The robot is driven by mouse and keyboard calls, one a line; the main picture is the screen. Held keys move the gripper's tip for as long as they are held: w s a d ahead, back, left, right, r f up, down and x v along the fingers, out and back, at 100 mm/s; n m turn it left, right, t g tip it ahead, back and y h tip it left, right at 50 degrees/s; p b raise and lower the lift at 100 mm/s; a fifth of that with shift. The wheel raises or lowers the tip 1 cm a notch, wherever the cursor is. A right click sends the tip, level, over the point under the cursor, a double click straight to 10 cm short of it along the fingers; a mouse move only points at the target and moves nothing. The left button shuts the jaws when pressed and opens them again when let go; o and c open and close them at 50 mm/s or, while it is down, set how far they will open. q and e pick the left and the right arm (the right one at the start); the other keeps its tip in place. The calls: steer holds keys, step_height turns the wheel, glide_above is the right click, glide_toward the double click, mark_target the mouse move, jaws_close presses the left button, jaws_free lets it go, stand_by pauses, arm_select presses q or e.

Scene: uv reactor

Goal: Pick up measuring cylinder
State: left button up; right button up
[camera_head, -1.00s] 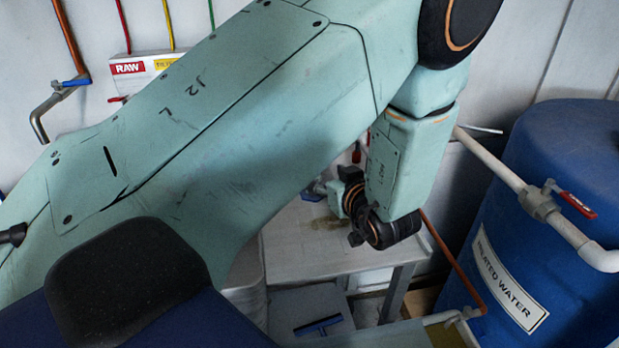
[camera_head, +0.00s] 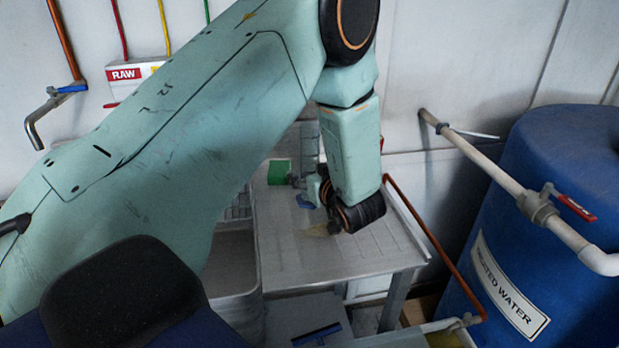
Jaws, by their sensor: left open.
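My left arm crosses the view from the left, and its wrist hangs over a grey worktable (camera_head: 370,257). My left gripper (camera_head: 297,182) shows only in part beside and behind the wrist, low over the table. It is open, and I see nothing held in it. My right gripper is not in view.
A grey bin (camera_head: 232,262) stands left of the table. A blue treated-water tank (camera_head: 570,165) and a white pipe (camera_head: 485,165) with a red-handled valve are at right.

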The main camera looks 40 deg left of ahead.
arm_select(q)
steer(key=shift+d+r, duration=0.1)
steer(key=shift+d, duration=0.05)
steer(key=shift+c, duration=0.9)
steer(key=c, duration=0.4)
jaws_close()
